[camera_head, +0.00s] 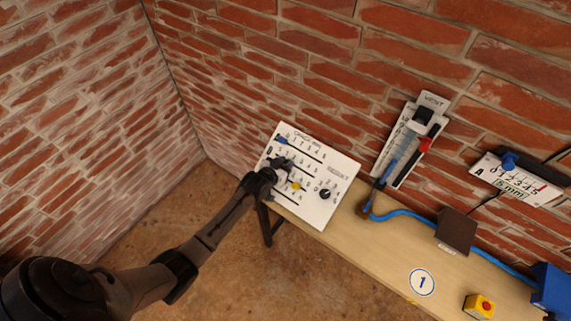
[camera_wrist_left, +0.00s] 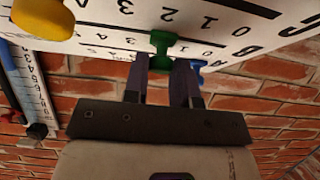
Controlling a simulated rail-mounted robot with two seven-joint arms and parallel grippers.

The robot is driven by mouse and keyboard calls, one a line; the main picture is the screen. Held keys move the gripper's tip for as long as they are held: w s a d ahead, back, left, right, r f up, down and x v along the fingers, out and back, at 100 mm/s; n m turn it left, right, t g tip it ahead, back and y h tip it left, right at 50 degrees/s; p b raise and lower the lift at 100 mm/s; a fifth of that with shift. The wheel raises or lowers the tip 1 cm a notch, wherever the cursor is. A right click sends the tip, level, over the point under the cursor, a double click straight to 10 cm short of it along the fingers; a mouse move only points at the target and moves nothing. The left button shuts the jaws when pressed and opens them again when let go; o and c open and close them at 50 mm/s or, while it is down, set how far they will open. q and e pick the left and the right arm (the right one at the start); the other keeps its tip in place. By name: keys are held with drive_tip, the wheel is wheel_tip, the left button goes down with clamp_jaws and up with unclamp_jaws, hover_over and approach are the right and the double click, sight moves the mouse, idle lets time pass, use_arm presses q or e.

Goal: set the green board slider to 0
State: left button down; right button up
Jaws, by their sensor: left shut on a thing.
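The white slider board (camera_head: 333,161) leans at the wall end of the bench and carries several numbered slots. My left gripper (camera_head: 281,164) reaches over the board's left part. In the left wrist view, its two fingers (camera_wrist_left: 165,72) are shut on the green slider (camera_wrist_left: 162,42). The slider's exact number cannot be read with certainty; the gripper largely covers it in the head view. A blue slider (camera_head: 282,140) sits on the slot above, and a yellow slider (camera_head: 296,186) on a slot below. My right gripper is not in view.
A black knob (camera_head: 325,194) sits at the board's right side. A gauge panel (camera_head: 405,140) with a red part hangs right of it. A blue cable (camera_head: 430,218) crosses the wooden bench (camera_head: 375,260). A yellow box with a red button (camera_head: 480,306) stands at the lower right.

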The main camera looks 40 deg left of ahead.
sight(279, 149)
use_arm(q)
drive_tip(key=a, duration=0.6)
drive_tip(key=shift+s+a, duration=0.1)
drive_tip(key=shift+s, duration=0.15)
drive_tip(key=shift+a+f, duration=0.1)
drive_tip(key=shift+a, duration=0.1)
drive_tip(key=c, duration=1.4)
unclamp_jaws()
drive_tip(key=o, duration=0.5)
drive_tip(key=shift+a, duration=0.15)
drive_tip(key=shift+c, duration=0.2)
